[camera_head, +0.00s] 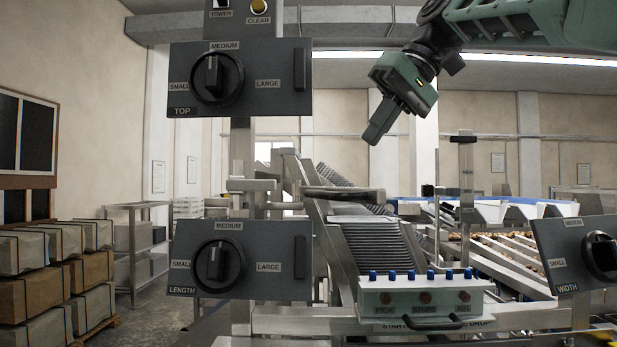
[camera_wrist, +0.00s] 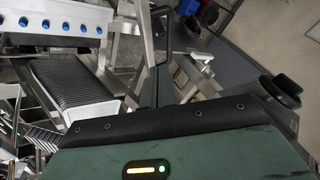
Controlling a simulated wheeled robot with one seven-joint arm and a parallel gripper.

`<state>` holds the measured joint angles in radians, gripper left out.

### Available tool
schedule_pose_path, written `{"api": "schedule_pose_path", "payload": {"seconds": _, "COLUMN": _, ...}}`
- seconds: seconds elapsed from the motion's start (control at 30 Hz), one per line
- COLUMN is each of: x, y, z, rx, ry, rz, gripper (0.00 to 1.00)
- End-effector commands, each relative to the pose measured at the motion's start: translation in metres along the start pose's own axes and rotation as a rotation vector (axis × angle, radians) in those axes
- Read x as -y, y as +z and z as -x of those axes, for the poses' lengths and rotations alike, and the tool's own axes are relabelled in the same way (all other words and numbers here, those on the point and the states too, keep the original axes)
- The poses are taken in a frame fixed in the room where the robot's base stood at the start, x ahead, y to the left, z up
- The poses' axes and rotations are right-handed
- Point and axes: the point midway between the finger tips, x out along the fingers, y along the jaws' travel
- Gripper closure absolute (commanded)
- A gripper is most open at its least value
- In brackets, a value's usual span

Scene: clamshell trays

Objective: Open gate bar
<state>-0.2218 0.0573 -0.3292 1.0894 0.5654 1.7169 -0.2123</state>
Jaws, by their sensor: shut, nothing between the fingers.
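My gripper (camera_head: 379,127) is raised at the upper middle of the head view, pointing down and to the left. Its fingers are together with nothing between them. In the wrist view its dark fingers (camera_wrist: 157,85) stand over the machine frame. A dark bar (camera_head: 345,193) lies across the chute above the ribbed stack of clamshell trays (camera_head: 378,250); it looks like the gate bar, but I cannot tell for certain. My gripper is above it and clear of it. The tray stack also shows in the wrist view (camera_wrist: 72,80), left of the fingers.
A control box (camera_head: 425,297) with blue-topped switches and a black handle stands in front of the stack. The TOP (camera_head: 240,80), LENGTH (camera_head: 243,258) and WIDTH (camera_head: 575,257) dial panels flank the chute. A clear upright post (camera_head: 466,185) rises to the right.

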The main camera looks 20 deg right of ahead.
Motion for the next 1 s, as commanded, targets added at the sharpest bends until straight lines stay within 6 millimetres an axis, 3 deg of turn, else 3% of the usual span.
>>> {"api": "schedule_pose_path", "payload": {"seconds": 0.23, "x": 0.001, "y": 0.0, "z": -0.013, "rx": 0.001, "ry": -0.002, "rz": 0.001, "gripper": 1.0}}
{"api": "schedule_pose_path", "payload": {"seconds": 0.7, "x": 0.001, "y": 0.0, "z": -0.087, "rx": 0.001, "ry": 0.0, "rz": 0.001, "gripper": 1.0}}
{"api": "schedule_pose_path", "payload": {"seconds": 1.0, "x": 0.001, "y": 0.0, "z": -0.099, "rx": -0.002, "ry": 0.001, "rz": 0.001, "gripper": 1.0}}
